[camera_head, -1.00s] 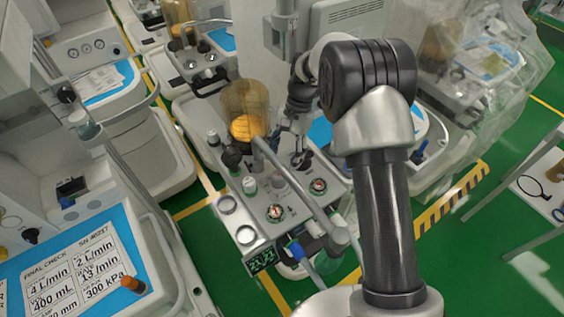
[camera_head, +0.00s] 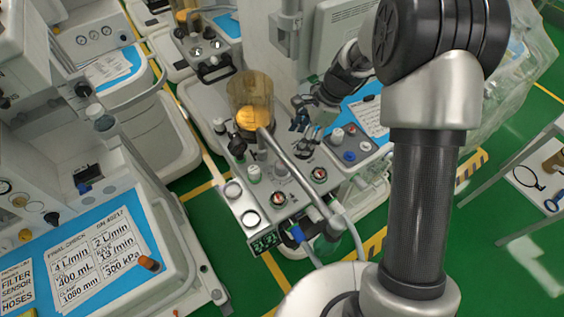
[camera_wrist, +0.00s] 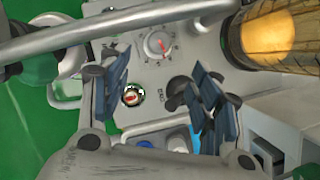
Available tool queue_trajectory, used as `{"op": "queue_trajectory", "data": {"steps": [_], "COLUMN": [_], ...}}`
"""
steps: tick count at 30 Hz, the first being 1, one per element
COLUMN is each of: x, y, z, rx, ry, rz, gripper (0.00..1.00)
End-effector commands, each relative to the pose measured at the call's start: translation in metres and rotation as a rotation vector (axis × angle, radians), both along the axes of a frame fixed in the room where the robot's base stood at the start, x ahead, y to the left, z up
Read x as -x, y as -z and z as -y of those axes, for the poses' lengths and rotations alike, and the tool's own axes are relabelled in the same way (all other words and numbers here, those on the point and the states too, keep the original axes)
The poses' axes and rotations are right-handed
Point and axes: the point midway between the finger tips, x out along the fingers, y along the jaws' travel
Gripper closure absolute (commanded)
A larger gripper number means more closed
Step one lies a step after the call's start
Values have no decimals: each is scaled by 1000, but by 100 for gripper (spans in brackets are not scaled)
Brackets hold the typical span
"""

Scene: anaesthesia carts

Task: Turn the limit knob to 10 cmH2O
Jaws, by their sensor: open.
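A round pale knob with a red mark and scale ticks around it, which looks like the limit knob (camera_wrist: 157,44), is on the grey panel (camera_wrist: 145,72) at the top middle of the wrist view. Its numbers are too small to read. My gripper (camera_wrist: 160,76) is open, with dark blue fingers on either side of the view and nothing between their tips. The knob lies beyond the fingertips, apart from them. In the head view my gripper (camera_head: 303,122) is over the back right of the cart top, and my forearm covers the right.
A metal tube (camera_head: 297,175) crosses above the panel, next to an amber canister (camera_head: 250,92). A small round gauge (camera_wrist: 131,96) and a black knob (camera_wrist: 180,92) are near the fingers. Other carts stand to the left; green floor shows at right.

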Motion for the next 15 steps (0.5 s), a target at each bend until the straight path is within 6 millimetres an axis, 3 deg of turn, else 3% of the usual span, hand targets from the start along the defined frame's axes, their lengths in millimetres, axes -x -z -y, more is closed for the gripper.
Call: {"op": "queue_trajectory", "data": {"steps": [3,15], "x": [3,8], "y": [29,106], "z": [-11,-43], "rx": [0,0], "ry": [-5,-6], "rz": [-4,-3], "gripper": [42,42]}}
